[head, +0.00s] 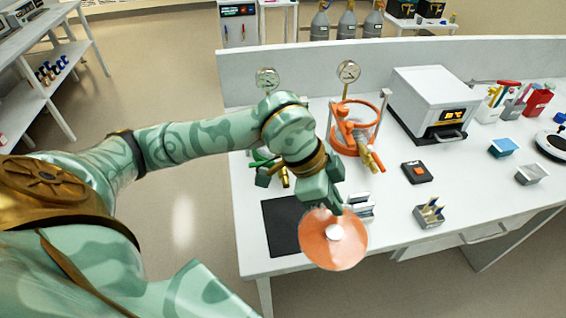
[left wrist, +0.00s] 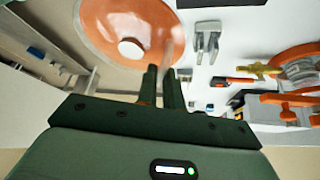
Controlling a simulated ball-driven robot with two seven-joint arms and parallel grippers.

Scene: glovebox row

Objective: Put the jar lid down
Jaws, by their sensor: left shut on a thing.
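The jar lid (head: 322,255) is a translucent orange disc with a white knob at its middle. My left gripper (head: 341,207) is shut on the lid near its upper rim. The lid hangs in front of the bench's near edge area, and the exact gap to the bench top cannot be told. In the left wrist view the lid (left wrist: 105,28) shows just beyond the closed fingers (left wrist: 162,84). My right gripper is not in view.
A black mat (head: 283,228) lies left of the lid on the white bench (head: 385,235). An orange vessel with brass fittings (head: 342,142), small grey holders (head: 429,214), a black box (head: 416,172) and a white machine (head: 430,88) stand behind and right.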

